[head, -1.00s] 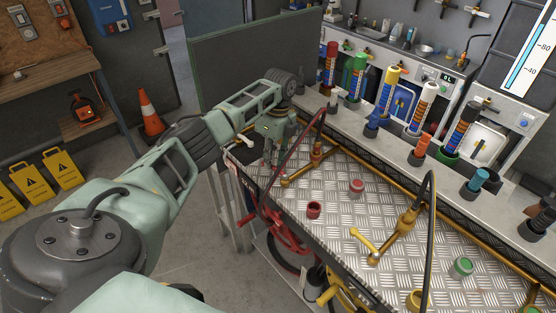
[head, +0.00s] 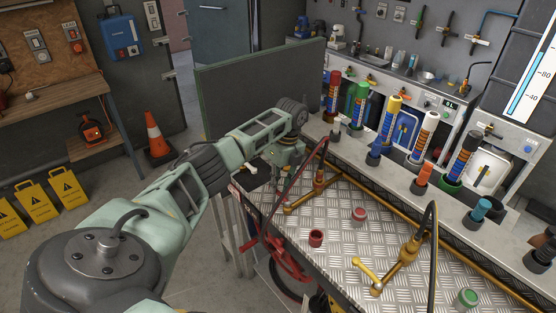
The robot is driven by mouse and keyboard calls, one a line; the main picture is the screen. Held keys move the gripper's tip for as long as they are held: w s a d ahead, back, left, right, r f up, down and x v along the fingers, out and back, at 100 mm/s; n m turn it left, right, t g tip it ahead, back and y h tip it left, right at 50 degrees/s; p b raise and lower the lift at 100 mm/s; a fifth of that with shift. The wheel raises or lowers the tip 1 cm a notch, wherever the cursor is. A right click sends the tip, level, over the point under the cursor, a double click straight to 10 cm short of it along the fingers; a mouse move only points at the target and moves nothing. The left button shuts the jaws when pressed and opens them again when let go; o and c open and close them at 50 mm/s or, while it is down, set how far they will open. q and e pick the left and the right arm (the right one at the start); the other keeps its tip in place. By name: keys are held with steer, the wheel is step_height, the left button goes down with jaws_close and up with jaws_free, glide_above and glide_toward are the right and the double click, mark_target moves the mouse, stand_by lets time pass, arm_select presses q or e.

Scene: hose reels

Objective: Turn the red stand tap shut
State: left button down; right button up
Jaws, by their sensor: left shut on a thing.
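The red stand tap is a brass stand (head: 319,181) with a red band, at the left end of the checker-plate bench (head: 335,226). A dark red hose (head: 292,190) arches from it over the bench's front edge. My left gripper (head: 279,181) is at that end, left of the brass stand, pointing down. It is shut on what seems to be the tap's handle. The handle is hidden by the gripper, so its angle cannot be told. My right gripper is not in view.
A yellow-handled brass tap (head: 407,251) with a black hose stands to the right. A red cup (head: 316,238), a red-topped cap (head: 358,215) and a green cap (head: 466,299) sit on the bench. Coloured columns line its back. A dark green panel (head: 262,92) stands behind my arm.

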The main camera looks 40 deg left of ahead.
arm_select(q)
steer(key=c, duration=1.9)
jaws_free()
steer(key=shift+w+a+r, duration=0.1)
steer(key=shift+w+r, duration=0.05)
steer(key=shift+o, duration=0.3)
step_height(320, 180, up, 12)
steer(key=w, duration=0.2)
steer(key=shift+d, duration=0.2)
steer(key=shift+f, duration=0.25)
